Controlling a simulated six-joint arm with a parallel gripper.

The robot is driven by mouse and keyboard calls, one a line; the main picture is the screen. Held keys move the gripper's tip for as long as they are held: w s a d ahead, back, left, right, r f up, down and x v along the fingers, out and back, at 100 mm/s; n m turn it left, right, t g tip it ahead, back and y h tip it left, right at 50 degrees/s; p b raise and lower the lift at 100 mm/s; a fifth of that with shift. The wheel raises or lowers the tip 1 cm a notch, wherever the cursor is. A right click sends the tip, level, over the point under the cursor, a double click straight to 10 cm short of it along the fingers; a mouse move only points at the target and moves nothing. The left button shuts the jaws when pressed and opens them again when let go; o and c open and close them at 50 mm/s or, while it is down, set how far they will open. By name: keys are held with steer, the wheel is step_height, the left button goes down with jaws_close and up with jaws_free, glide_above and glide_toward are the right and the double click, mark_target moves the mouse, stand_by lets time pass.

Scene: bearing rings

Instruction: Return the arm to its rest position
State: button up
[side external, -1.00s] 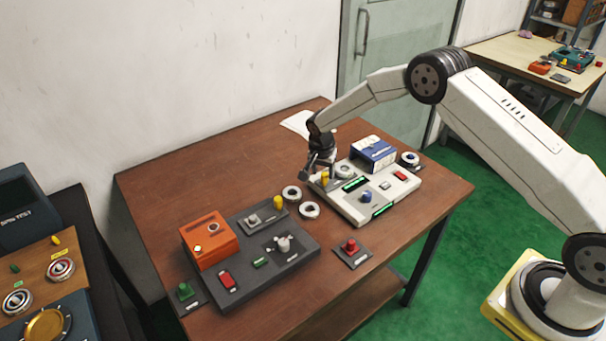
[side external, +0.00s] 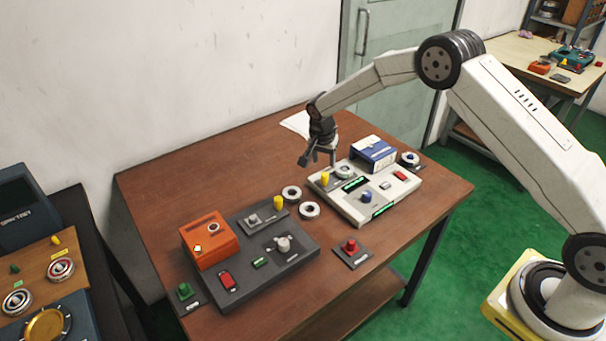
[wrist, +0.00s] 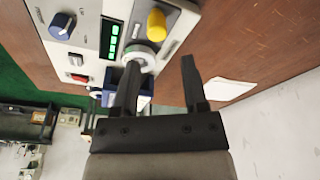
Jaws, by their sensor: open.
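My gripper (side external: 318,159) hangs above the brown table, just behind and left of the white tester box. It is open, and nothing shows between its fingers. In the wrist view my gripper (wrist: 158,75) shows two dark fingers spread apart. The white tester box (side external: 352,205) carries a yellow knob (side external: 325,178), a blue knob (side external: 365,197), a red switch and green displays. A bearing ring (side external: 343,171) sits on the box near its back edge; the ring also shows in the wrist view (wrist: 138,57), partly behind a finger.
Two bearing rings (side external: 309,210) lie on the table (side external: 200,165) between the tester and a dark panel (side external: 300,258) with an orange box (side external: 208,241). A blue-white carton (side external: 373,153) stands behind the tester. A red button (side external: 350,245) is in front. The table's back left is clear.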

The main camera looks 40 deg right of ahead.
steer(key=shift+s+r, duration=0.1)
steer(key=s+a+r+n, duration=0.1)
steer(key=s+r+n, duration=0.2)
steer(key=s, duration=0.7)
steer(key=s+a+r+n+t+y, duration=0.1)
steer(key=s+r+n, duration=0.3)
steer(key=s, duration=0.6)
steer(key=s+a+r+n+y, duration=0.1)
steer(key=s+r+n, duration=0.3)
steer(key=s, duration=0.6)
steer(key=shift+a+n, duration=0.35)
steer(key=shift+n, duration=0.15)
